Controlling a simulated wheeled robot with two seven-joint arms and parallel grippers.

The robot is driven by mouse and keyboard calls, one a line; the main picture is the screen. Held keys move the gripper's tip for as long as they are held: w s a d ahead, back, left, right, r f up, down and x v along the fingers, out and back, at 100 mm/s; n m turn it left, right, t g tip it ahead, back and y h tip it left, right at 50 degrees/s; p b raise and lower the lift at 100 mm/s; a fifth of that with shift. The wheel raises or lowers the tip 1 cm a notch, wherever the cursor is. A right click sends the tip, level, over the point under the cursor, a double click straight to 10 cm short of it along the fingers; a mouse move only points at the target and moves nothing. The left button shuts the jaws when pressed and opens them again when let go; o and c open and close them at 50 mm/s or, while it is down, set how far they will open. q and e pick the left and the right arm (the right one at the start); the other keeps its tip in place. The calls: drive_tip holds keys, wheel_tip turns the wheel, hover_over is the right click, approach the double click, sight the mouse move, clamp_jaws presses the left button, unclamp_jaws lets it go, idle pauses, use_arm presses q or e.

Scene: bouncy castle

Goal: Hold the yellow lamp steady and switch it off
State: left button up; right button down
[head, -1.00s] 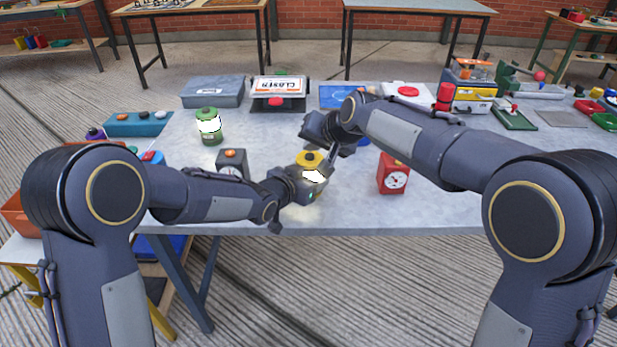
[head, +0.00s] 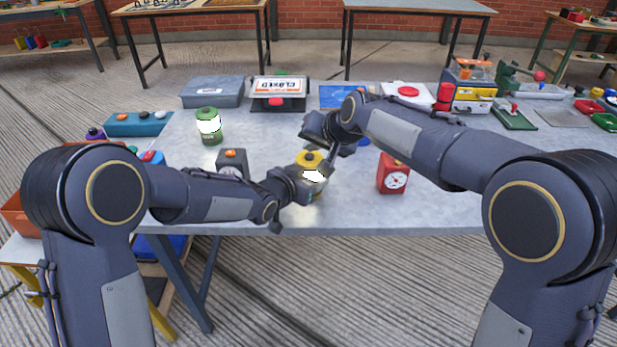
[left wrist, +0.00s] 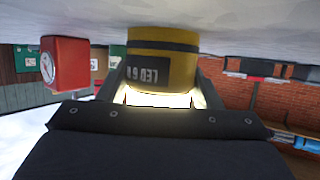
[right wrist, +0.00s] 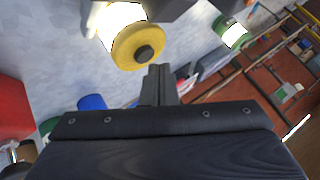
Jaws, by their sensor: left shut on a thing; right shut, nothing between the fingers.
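The yellow lamp (head: 311,158) stands on the grey table near its front edge, with its bright band glowing. It has a dark knob on its yellow top, clear in the right wrist view (right wrist: 138,47). In the left wrist view, the yellow base (left wrist: 165,68) bears a dark label. My left gripper (head: 312,184) is shut on the lamp from the left, its fingers on either side of the body. My right gripper (head: 331,158) is shut and empty, its fingertips pointing down just right of the lamp's top, apart from the knob in the right wrist view.
A green lamp (head: 209,127), lit, stands behind left. A dark grey timer (head: 232,163) is left of the yellow lamp, and a red timer (head: 393,175) is to the right. The table front is clear.

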sight(312, 161)
drive_tip(key=shift+f, duration=0.1)
idle(0.3)
drive_tip(key=shift+f, duration=0.4)
idle(0.4)
drive_tip(key=shift+r, duration=0.5)
drive_tip(key=shift+r, duration=0.1)
wheel_tip(312, 161, up, 6)
drive_tip(key=shift+f, duration=0.1)
idle(0.5)
